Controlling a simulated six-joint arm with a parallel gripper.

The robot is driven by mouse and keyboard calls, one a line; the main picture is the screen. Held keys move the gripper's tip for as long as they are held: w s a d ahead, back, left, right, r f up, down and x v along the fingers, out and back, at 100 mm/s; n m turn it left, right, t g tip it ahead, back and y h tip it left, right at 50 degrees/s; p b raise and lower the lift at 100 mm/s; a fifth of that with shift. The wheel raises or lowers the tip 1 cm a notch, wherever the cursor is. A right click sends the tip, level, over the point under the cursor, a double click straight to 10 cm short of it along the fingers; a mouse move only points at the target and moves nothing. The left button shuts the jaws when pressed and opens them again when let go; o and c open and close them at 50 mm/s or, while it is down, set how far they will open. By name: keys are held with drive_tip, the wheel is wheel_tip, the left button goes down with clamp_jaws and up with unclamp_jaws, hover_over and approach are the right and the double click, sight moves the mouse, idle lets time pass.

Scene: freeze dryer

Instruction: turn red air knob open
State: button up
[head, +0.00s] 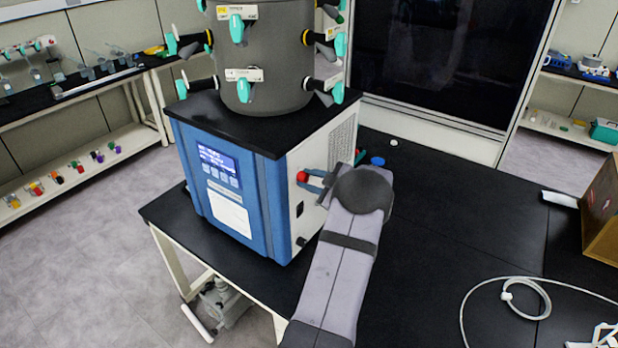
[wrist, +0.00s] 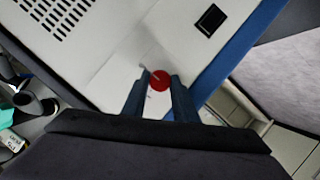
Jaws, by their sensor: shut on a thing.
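The red air knob (head: 302,176) sits on the white side panel of the blue and white freeze dryer (head: 228,195). My gripper (head: 312,181) reaches the knob from the right, with its fingers at the panel. In the wrist view the red knob (wrist: 160,80) lies between the two dark fingertips of my gripper (wrist: 160,83). The fingers are shut on the knob, one on each side. A pale line marks the knob's face. Whether the valve is open or closed cannot be told from this.
A grey drum with several teal-handled valves (head: 265,50) stands on the dryer. A black switch (wrist: 210,19) is on the same panel. A blue cap (head: 377,161) lies behind my arm. A white hose (head: 507,296) lies at right; the black table between is clear.

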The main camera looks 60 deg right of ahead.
drive_tip(key=o, duration=1.1)
drive_tip(key=shift+c, duration=0.2)
drive_tip(key=shift+s+a+r+b, duration=0.1)
drive_tip(key=shift+s+b, duration=0.45)
drive_tip(key=shift+s, duration=0.05)
drive_tip(key=b+v, duration=0.3)
drive_tip(key=v, duration=0.3)
